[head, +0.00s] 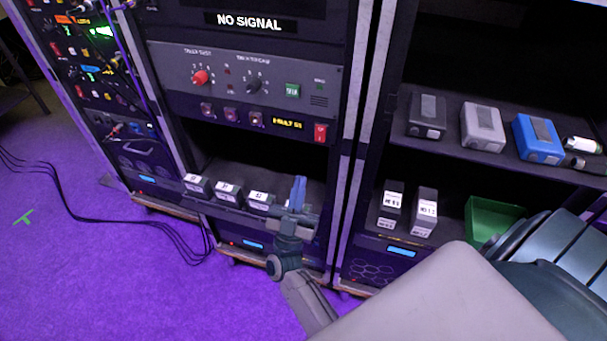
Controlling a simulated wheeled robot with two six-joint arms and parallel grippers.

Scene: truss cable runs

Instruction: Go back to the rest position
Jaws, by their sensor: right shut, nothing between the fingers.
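My right gripper (298,188) is in the head view, low in front of the middle rack's bottom shelf. Its blue fingers point up and are together, with nothing held. The gripper stands just right of a row of dark labelled blocks (228,192) on that shelf and hides part of the shelf behind it. My right arm reaches to it from the lower right. My left gripper is out of view.
The rack's test panel (255,82) has a red knob (200,77). The right rack's shelf holds grey boxes (484,127) and a blue box (540,138). Below stand two labelled blocks (425,211) and a green bin (484,217). Black cables (130,222) lie on the purple floor, open at left.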

